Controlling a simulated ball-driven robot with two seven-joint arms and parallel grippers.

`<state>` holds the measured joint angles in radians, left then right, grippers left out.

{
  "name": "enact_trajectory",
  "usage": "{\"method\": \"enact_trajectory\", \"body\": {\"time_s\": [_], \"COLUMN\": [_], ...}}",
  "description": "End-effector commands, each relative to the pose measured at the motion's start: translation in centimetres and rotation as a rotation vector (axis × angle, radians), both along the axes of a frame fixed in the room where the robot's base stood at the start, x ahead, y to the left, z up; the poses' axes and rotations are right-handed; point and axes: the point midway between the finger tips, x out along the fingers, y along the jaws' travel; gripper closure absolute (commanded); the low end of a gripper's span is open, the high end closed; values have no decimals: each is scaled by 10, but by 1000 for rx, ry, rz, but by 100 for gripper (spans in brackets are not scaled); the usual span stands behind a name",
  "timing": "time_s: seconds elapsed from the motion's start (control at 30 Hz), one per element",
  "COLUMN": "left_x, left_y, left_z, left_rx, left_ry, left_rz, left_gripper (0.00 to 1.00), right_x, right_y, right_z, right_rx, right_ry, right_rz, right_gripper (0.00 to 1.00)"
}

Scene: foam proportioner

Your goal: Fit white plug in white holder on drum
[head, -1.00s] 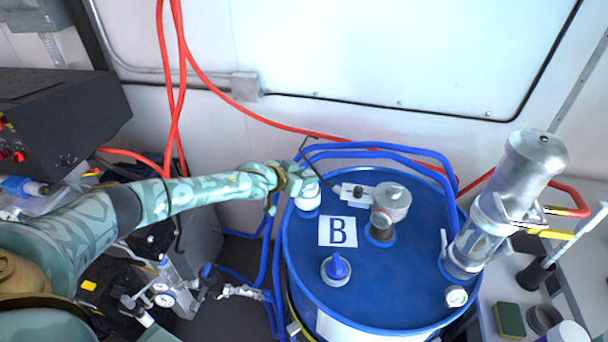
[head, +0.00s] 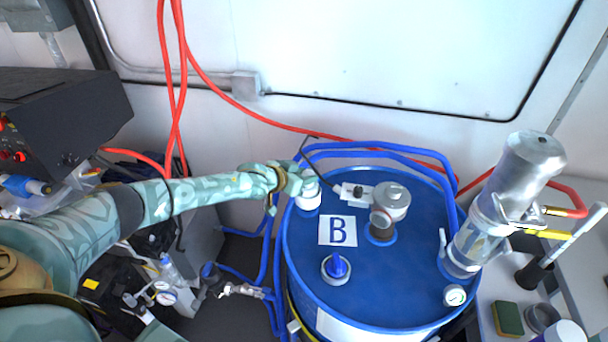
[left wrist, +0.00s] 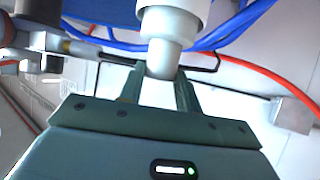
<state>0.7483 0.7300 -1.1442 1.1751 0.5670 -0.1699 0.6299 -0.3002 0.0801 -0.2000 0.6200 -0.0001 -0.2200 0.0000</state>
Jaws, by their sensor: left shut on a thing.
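My left gripper (head: 308,181) is at the back left of the blue drum (head: 385,290), over the white holder (head: 308,200) on its lid. In the left wrist view the left gripper (left wrist: 160,72) has its two green fingers closed on either side of the narrow end of a white plug (left wrist: 163,58). A wider white collar, the holder (left wrist: 185,10), adjoins the plug at the top of that view. The plug is in line with the holder, but I cannot tell how deep it sits. In the head view the gripper mostly hides the plug. My right gripper is not in view.
On the lid are a blue-capped fitting (head: 337,268), a "B" label (head: 338,231) and a grey metal cap (head: 391,198). Blue pipes (head: 370,150) curve behind the holder. A tall metal cylinder (head: 520,175) stands at the right. A black box (head: 70,120) is at the far left.

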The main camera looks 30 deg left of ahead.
Motion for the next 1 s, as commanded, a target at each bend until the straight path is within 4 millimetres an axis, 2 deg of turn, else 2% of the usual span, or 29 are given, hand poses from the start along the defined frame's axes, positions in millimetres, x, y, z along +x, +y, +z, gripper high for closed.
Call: {"method": "enact_trajectory", "body": {"time_s": [0.8, 0.83, 1.0], "left_x": [0, 0, 0], "left_y": [0, 0, 0], "left_z": [-12, -12, -11], "left_rx": [0, -1, 0], "left_ry": [0, -1, 0], "left_rz": [-1, -1, -1], "left_gripper": [100, 58, 58], "right_x": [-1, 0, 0], "right_y": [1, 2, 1], "right_z": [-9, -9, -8], "right_rx": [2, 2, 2], "right_ry": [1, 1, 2], "right_rz": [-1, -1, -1], "right_gripper": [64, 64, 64]}}
